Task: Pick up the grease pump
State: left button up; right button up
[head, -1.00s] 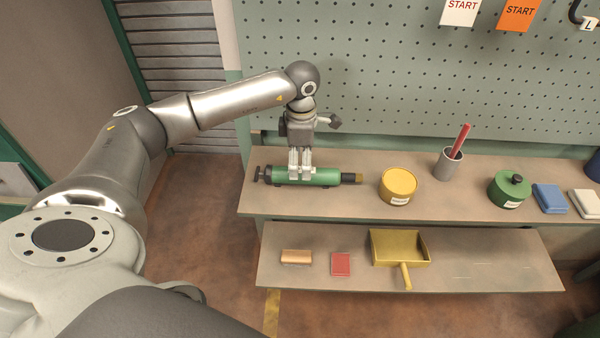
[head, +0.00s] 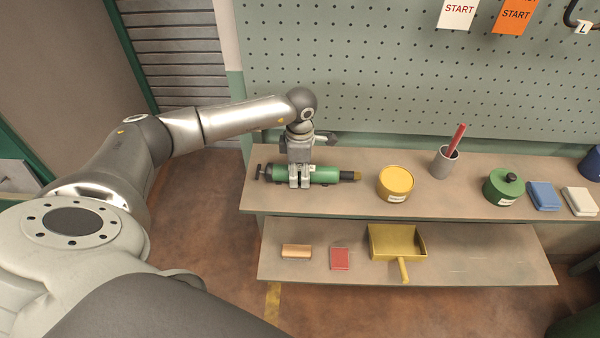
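The grease pump (head: 325,174) is a green cylinder with a black handle end on the left and a dark nozzle with a brownish tip on the right. It lies on its side on the upper shelf, near the left end. My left gripper (head: 299,184) points down at the pump's left half. My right gripper is not in view.
On the upper shelf (head: 440,207) stand a yellow tin (head: 396,181), a grey cup (head: 443,164) with a red stick, a green can (head: 503,188) and a blue box (head: 543,196). A yellow dustpan (head: 396,243) lies on the lower shelf. A pegboard (head: 400,80) rises behind.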

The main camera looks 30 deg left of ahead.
aim_at(300, 167)
pick_arm(q)
grip_shut()
jog(key=shift+r, duration=0.1)
jog(key=shift+w+r, duration=0.1)
jog(key=shift+r, duration=0.25)
notch_tip(300, 167, up, 2)
jog(key=shift+r+b, duration=0.1)
jog(key=shift+b, duration=0.45)
jog(key=s+d+r+b, duration=0.4)
jog(key=s+r, duration=0.6)
jog(key=s, duration=0.3)
jog(key=shift+s+b, duration=0.3)
jog(key=shift+b, duration=0.45)
jog(key=shift+d, duration=0.1)
